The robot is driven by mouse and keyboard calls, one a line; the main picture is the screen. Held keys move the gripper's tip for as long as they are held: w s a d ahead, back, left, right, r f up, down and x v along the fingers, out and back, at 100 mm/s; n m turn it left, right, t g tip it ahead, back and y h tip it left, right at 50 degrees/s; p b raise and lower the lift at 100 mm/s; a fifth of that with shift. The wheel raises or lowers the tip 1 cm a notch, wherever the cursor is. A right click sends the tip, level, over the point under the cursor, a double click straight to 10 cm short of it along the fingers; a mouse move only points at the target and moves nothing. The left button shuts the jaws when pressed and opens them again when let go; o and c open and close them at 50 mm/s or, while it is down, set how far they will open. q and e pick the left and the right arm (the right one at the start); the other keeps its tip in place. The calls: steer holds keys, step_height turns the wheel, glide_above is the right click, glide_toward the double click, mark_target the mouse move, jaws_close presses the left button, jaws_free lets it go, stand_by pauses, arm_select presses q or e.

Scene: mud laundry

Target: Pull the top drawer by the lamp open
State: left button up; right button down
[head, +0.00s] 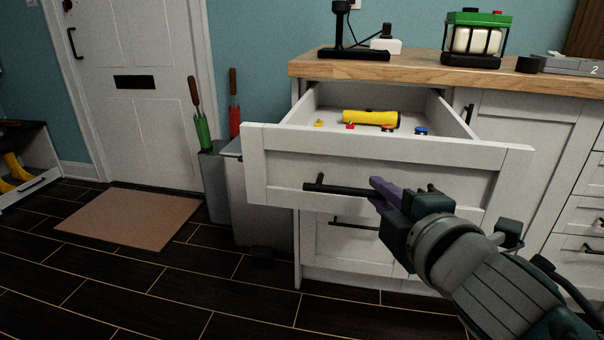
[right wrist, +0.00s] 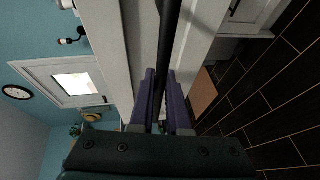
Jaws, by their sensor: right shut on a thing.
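The white top drawer (head: 270,165) stands pulled out from the cabinet under the wooden counter. Its black bar handle (head: 335,188) runs across the front. My right gripper (head: 378,190) is shut on this handle near its right part. In the right wrist view the dark bar (right wrist: 168,50) passes between the purple fingers of the right gripper (right wrist: 164,98). Inside the drawer lie a yellow flashlight (head: 370,118) and several small coloured items. A black lamp (head: 340,35), cut off at the top, stands on the counter above the drawer. My left gripper is not in view.
The wooden counter (head: 420,75) also holds a green-topped lantern (head: 475,38). A lower drawer or door with a handle sits beneath the open drawer. Grey bins (head: 226,190) stand left of the cabinet. A brown mat (head: 130,218) lies before the white door; dark floor tiles are clear in front.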

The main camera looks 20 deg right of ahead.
steer(key=c, duration=0.9)
jaws_free()
steer(key=p+v, duration=0.1)
steer(key=v, duration=0.9)
steer(key=shift+d+p, duration=0.1)
steer(key=shift+p, duration=0.3)
steer(key=shift+r, duration=0.15)
